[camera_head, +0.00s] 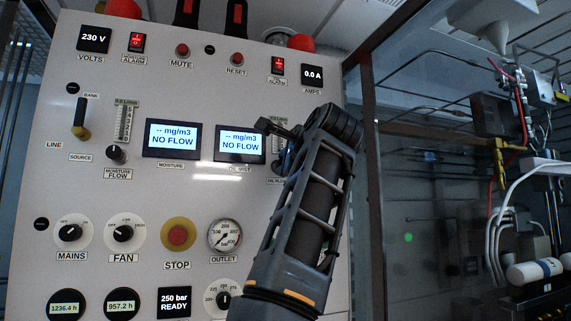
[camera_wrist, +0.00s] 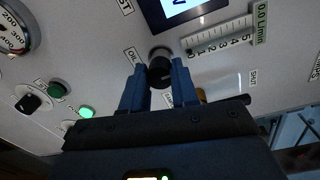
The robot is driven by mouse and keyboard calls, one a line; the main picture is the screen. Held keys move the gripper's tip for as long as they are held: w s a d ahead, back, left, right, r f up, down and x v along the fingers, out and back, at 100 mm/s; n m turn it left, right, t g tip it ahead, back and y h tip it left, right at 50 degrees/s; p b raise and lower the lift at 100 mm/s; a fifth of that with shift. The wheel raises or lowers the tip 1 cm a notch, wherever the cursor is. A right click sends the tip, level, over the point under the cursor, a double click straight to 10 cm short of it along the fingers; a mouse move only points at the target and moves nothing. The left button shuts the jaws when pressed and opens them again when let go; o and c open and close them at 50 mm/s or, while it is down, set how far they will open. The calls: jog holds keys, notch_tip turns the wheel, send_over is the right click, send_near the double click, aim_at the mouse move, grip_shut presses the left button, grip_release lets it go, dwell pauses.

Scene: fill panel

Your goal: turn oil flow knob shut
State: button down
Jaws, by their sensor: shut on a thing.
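The oil flow knob (camera_wrist: 160,70) is a small round black knob on the pale panel, beside a partly covered label starting "OIL". My gripper (camera_wrist: 160,82) has its two blue fingers on either side of the knob, closed on it. In the head view my gripper (camera_head: 284,150) reaches the panel just right of the oil mist display (camera_head: 240,144), and my arm hides the knob there. The display reads "-- mg/m3 NO FLOW". A flow scale (camera_wrist: 220,35) marked 0.0 l/min stands near the knob in the wrist view.
The moisture flow knob (camera_head: 116,153), moisture display (camera_head: 171,138), red stop button (camera_head: 178,234) and outlet gauge (camera_head: 225,235) are on the same panel. A dark frame post (camera_head: 372,190) stands just right of my arm. Pipes and hoses fill the far right.

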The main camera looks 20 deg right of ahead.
jog(key=shift+d+f+m, duration=0.15)
jog(key=shift+m, duration=0.15)
jog(key=c, duration=0.9)
grip_release()
jog(key=shift+o, duration=0.2)
jog(key=s+b, duration=0.2)
jog(key=s, duration=0.5)
jog(key=shift+s+r+b, duration=0.25)
jog(key=shift+s+b, duration=0.05)
jog(key=shift+s, duration=0.1)
